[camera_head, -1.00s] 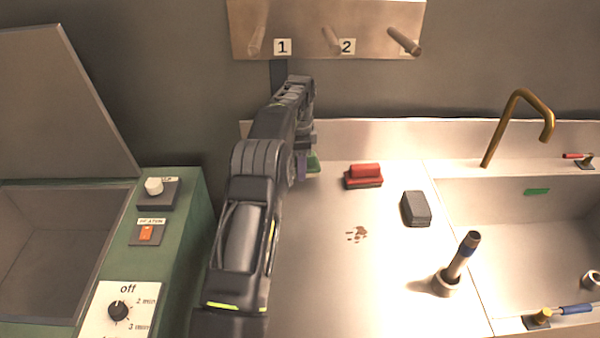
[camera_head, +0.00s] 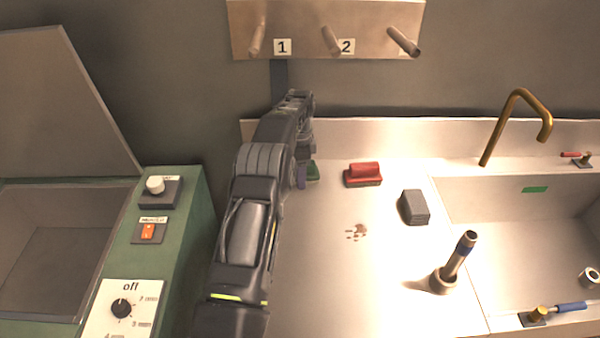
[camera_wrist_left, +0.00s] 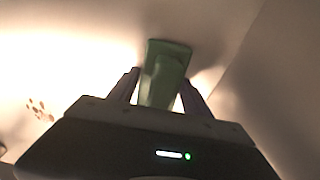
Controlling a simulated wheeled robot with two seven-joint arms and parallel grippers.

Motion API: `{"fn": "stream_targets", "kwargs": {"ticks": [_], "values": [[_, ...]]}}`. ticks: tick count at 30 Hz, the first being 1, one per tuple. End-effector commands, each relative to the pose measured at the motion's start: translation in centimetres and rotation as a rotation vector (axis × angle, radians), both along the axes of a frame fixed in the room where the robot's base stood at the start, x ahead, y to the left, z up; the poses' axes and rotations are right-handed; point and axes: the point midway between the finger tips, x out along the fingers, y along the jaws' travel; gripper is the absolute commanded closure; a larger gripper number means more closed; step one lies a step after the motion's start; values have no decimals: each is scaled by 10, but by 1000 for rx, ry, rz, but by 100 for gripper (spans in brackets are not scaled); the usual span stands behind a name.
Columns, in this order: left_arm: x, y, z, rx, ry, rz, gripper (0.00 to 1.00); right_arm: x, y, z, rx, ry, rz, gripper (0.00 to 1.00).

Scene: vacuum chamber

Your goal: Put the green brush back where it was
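The green brush (camera_head: 313,173) shows at the back left of the steel counter, partly hidden behind my left gripper (camera_head: 303,178). In the left wrist view the green brush (camera_wrist_left: 165,68) sits between the two fingers of the left gripper (camera_wrist_left: 161,80), which look closed on its handle. The brush is low, at or just above the counter; I cannot tell whether it touches. My right gripper is in neither view.
A red brush (camera_head: 363,175) and a dark grey block (camera_head: 414,207) stand to the right. Brown stains (camera_head: 356,232) mark the counter. A sink (camera_head: 520,215) with a brass tap (camera_head: 518,110) lies right. Numbered pegs (camera_head: 331,41) hang above; a green machine (camera_head: 180,240) stands left.

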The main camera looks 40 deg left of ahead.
Motion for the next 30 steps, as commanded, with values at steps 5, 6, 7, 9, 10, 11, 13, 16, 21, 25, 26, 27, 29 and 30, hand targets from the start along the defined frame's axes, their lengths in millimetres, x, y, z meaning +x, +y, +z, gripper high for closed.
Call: {"fn": "stream_targets", "kwargs": {"ticks": [5, 6, 7, 9, 10, 11, 13, 16, 21, 25, 26, 27, 29, 30], "values": [[0, 0, 0, 0, 0, 0, 30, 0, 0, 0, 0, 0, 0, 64], [0, 0, 0, 0, 0, 0, 30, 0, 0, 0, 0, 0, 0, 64], [0, 0, 0, 0, 0, 0, 30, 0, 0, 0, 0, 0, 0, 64], [0, 0, 0, 0, 0, 0, 30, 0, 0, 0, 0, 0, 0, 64], [0, 0, 0, 0, 0, 0, 30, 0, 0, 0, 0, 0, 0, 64], [0, 0, 1, 0, 0, 0, 30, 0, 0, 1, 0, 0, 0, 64], [0, 0, 2, 0, 0, 0, 30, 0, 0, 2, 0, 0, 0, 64], [0, 0, 5, 0, 0, 0, 30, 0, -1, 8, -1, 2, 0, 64], [1, 0, 23, 1, -4, 0, 30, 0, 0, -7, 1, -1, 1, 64], [1, 1, 46, 2, -5, 0, 30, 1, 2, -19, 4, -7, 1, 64], [0, 1, 51, 1, -4, 0, 30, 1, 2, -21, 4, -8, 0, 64], [0, 0, 66, 2, -2, 0, 30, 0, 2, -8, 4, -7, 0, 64], [0, 0, 75, 1, -1, 0, 30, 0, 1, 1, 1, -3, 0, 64], [-1, 0, 78, 1, -1, 0, 30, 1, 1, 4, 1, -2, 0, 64]]}}
